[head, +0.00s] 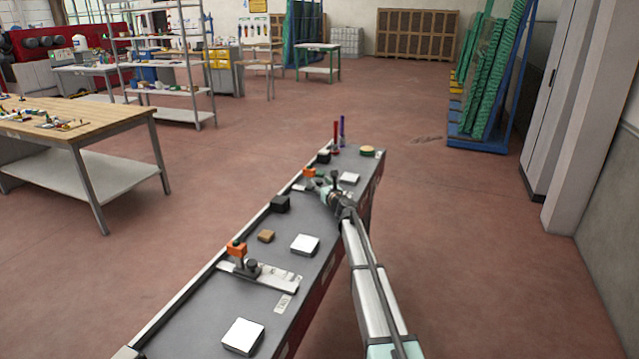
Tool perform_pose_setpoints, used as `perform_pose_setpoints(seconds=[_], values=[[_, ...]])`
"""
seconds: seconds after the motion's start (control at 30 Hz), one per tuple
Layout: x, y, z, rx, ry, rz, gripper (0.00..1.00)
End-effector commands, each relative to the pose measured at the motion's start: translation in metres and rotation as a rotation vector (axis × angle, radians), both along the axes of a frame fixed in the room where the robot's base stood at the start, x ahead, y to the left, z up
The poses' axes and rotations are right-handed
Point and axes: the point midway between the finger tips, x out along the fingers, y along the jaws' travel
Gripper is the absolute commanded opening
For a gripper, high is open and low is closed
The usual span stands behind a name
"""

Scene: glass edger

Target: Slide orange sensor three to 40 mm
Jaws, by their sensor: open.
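A long narrow grey bench (272,222) runs from the bottom of the head view to the middle. A near orange sensor (237,248) stands on a bracket beside a pale scale strip (272,281). A far orange sensor (309,172) stands near the bench's back end. I cannot read any number that tells which is sensor three. My gripper (322,186) is open, low over the bench, just right of the far sensor. It hides part of that sensor's mount and scale. Whether it touches the sensor is too small to tell.
White square pads (243,336), a black block (280,203) and a tan block (266,236) sit on the bench. Red (336,136) and blue (342,130) upright items and a yellow-topped button (367,150) are at its far end. A wooden table (85,118) stands left across open floor.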

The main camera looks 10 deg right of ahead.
Motion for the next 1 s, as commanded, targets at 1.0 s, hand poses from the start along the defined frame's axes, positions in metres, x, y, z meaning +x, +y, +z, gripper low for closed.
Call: perform_pose_setpoints(seconds=[1.0], values=[[-0.102,-0.026,0.0,0.0,0.0,-0.001,0.57]])
